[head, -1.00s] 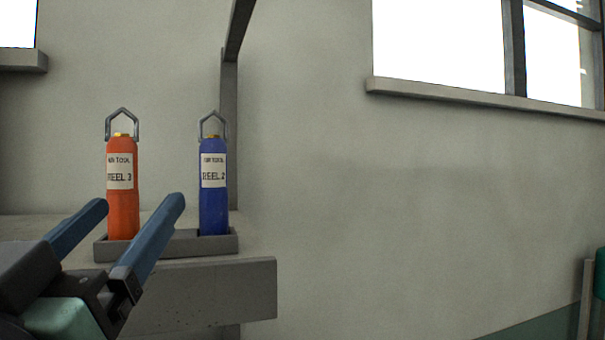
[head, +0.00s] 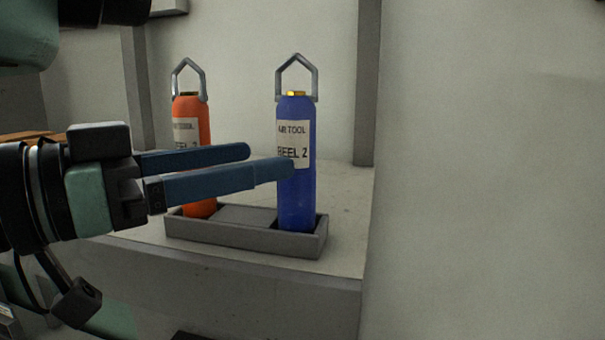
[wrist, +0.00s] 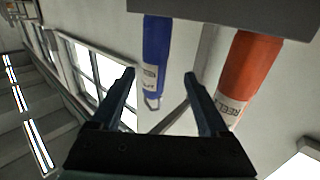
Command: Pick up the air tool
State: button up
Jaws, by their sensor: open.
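Two air tools stand upright in a grey tray (head: 240,234), each with a metal hanging loop on top. The blue one (head: 296,205) is labelled "AIR TOOL REEL 2" and stands at the right end. The orange one (head: 188,108) stands at the left end, partly hidden behind my fingers. My gripper (head: 270,162) is open and empty, its fingers pointing right, with the near fingertip overlapping the blue tool's label in the head view. In the wrist view the blue tool (wrist: 155,45) appears beyond and between the fingertips, and the orange tool (wrist: 250,70) lies to the right.
The tray sits on a pale ledge (head: 343,200) near its front edge. A plain wall (head: 480,170) fills the right side, and a grey upright post (head: 366,80) stands behind the blue tool. Windows (wrist: 85,70) show in the wrist view.

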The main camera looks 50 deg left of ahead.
jog(key=w, duration=0.3)
jog(key=shift+w+d+f, duration=0.1)
jog(key=shift+w+d, duration=0.15)
jog(key=shift+w, duration=0.1)
jog(key=shift+w+d+p, duration=0.1)
jog(key=shift+w+d, duration=0.15)
jog(key=shift+w, duration=0.6)
jog(key=shift+w+d+p, duration=0.1)
jog(key=shift+w+d, duration=0.1)
jog(key=shift+w, duration=0.65)
jog(key=shift+w+d+p, duration=0.1)
jog(key=shift+w+d, duration=0.15)
jog(key=shift+w, duration=0.6)
jog(key=shift+s+r, duration=0.2)
jog(key=shift+c, duration=1)
grip_shut()
